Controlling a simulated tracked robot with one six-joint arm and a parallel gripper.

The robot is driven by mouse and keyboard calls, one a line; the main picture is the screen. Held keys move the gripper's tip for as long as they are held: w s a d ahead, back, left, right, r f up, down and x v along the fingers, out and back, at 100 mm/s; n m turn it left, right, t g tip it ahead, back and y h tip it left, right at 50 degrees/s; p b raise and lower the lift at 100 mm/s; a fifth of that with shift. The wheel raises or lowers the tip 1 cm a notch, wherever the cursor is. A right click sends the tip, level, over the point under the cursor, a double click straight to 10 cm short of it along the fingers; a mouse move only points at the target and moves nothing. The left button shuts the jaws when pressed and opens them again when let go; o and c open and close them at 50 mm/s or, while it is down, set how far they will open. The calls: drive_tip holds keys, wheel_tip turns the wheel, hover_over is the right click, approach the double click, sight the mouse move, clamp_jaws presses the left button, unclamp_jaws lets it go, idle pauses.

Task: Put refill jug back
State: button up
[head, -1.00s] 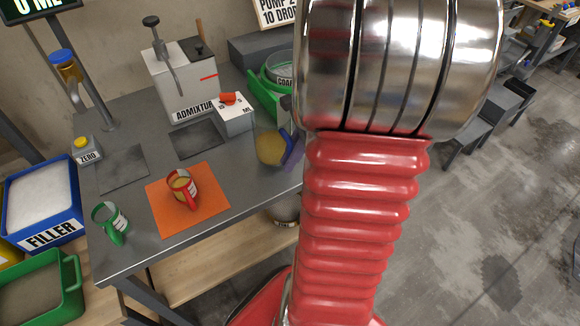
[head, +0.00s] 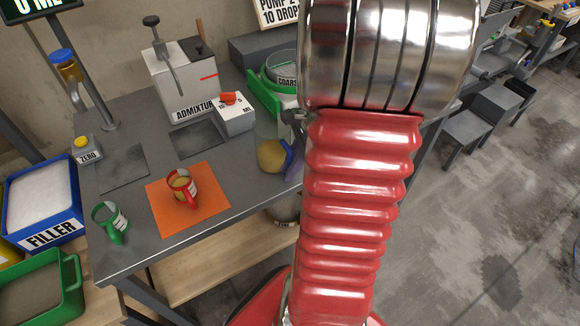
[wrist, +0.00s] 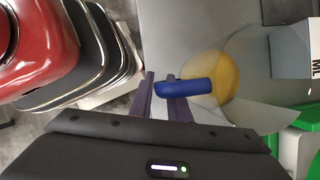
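The refill jug (head: 271,156) is clear with yellow contents and a blue handle. In the head view it is at the right end of the grey bench, beside my arm; I cannot tell whether its base touches the bench. In the wrist view the jug (wrist: 222,80) is right of my gripper (wrist: 160,82). Its blue handle (wrist: 190,88) reaches between the two dark purple fingers, which are closed about its outer end. In the head view my arm hides most of the gripper.
A red-handled cup (head: 180,187) stands on an orange mat (head: 208,204). A green-handled cup (head: 112,222) is at the front left. The admixture dispenser (head: 180,80), a white box (head: 236,119) and a green-framed coarse sieve (head: 279,76) stand behind. Bare bench lies left of the jug.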

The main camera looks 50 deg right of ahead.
drive_tip(key=o, duration=0.3)
drive_tip(key=shift+o, duration=0.2)
drive_tip(key=shift+r, duration=0.1)
drive_tip(key=v, duration=1.2)
drive_tip(key=shift+w, duration=0.1)
idle(0.4)
drive_tip(key=a+r+n+t+h, duration=0.1)
drive_tip(key=a+r+n+h, duration=0.1)
drive_tip(key=a+n, duration=1)
drive_tip(key=w+a+r+n+t+h, duration=0.1)
drive_tip(key=a+r+n+t, duration=0.1)
drive_tip(key=a+n, duration=1)
drive_tip(key=shift+a+r+h, duration=0.4)
drive_tip(key=shift+a+r, duration=0.4)
drive_tip(key=shift+a, duration=1.6)
